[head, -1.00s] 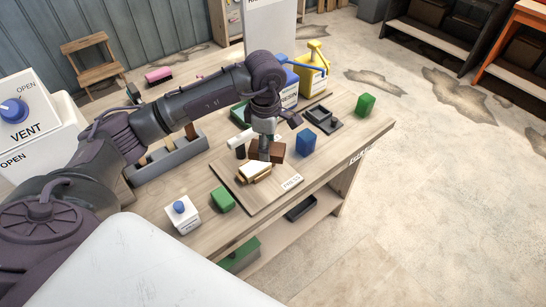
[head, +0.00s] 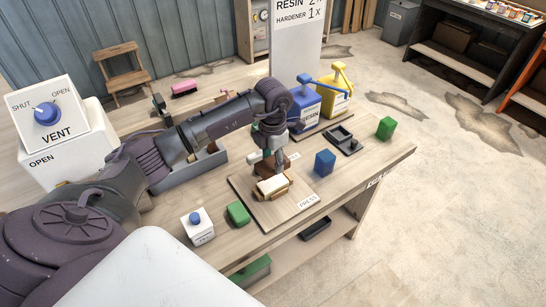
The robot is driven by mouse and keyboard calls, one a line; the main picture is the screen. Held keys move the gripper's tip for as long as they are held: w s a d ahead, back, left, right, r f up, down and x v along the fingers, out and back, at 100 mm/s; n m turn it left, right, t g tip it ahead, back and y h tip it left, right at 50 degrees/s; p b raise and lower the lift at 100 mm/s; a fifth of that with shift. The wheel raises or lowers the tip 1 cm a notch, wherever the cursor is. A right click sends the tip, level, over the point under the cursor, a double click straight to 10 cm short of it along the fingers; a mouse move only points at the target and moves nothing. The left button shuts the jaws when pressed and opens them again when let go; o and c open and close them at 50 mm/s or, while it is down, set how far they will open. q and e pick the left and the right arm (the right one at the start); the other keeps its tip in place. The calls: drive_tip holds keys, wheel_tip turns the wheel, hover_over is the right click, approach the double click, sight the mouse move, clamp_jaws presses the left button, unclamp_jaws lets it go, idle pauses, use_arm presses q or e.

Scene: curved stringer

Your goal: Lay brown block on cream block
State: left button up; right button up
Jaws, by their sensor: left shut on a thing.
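The cream block (head: 272,186) lies on the wooden board marked PRESS (head: 246,194), with darker wood showing along its edges. My left gripper (head: 281,168) comes down from above, just behind the cream block. The gripper hides part of the brown block, and I cannot tell whether the two blocks touch. My right gripper is not in view.
A blue block (head: 325,162) stands right of the board, and a green block (head: 238,213) stands left of it. A white box with a blue button (head: 197,225) is at the front left. A dark tray (head: 344,140) and resin dispensers (head: 306,99) are behind.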

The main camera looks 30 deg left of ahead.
sight(273, 183)
use_arm(q)
drive_tip(key=shift+f+b, duration=2)
drive_tip(key=shift+f, duration=0.95)
drive_tip(key=shift+f+b, duration=0.3)
drive_tip(key=shift+b, duration=0.05)
drive_tip(key=o, duration=1.6)
drive_tip(key=shift+r+p, duration=2.6)
drive_tip(key=shift+r, duration=1.45)
